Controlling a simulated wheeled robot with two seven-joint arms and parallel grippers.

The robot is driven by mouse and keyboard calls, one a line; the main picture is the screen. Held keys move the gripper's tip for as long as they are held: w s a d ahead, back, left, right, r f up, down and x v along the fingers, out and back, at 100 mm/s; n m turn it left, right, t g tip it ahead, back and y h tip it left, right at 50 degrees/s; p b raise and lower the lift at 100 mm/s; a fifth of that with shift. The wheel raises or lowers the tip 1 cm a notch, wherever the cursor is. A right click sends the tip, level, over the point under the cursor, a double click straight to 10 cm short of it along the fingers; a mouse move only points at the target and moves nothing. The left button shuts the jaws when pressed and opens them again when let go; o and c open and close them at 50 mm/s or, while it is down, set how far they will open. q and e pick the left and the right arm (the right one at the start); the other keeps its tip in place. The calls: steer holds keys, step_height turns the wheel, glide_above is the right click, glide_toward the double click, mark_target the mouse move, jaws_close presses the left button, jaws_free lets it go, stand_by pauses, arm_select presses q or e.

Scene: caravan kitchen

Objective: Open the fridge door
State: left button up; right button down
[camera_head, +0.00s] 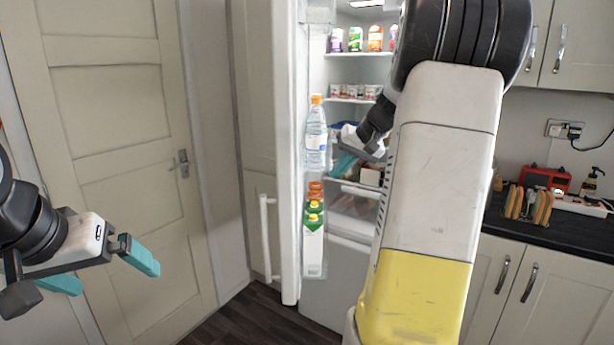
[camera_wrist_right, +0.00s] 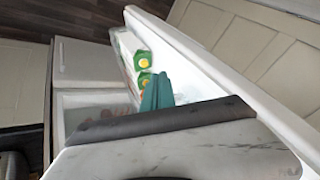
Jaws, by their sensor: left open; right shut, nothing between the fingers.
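The white fridge door (camera_head: 288,190) stands wide open, swung to the left, seen nearly edge-on in the head view. Its white bar handle (camera_head: 267,240) is on its outer left side. The fridge interior (camera_head: 350,75) with shelves shows to its right. My right gripper (camera_head: 345,162) is shut and empty, in front of the fridge shelves on the inner side of the door. In the right wrist view its teal fingers (camera_wrist_right: 157,92) are together, near the inner side of the door (camera_wrist_right: 205,65); contact cannot be told. My left gripper (camera_head: 108,270) is open and empty at the far left, away from the fridge.
A water bottle (camera_head: 316,135) and green-topped cartons (camera_head: 313,240) stand in the door racks. A closed room door (camera_head: 120,130) is at the left. A dark counter (camera_head: 560,235) with a red item (camera_head: 545,179) is at the right. My right arm hides part of the fridge.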

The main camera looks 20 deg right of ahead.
steer(key=w+a+f, duration=0.5)
steer(key=a+f, duration=0.1)
steer(key=shift+w+a+f, duration=0.2)
steer(key=shift+w+f, duration=0.1)
steer(key=shift+w, duration=0.05)
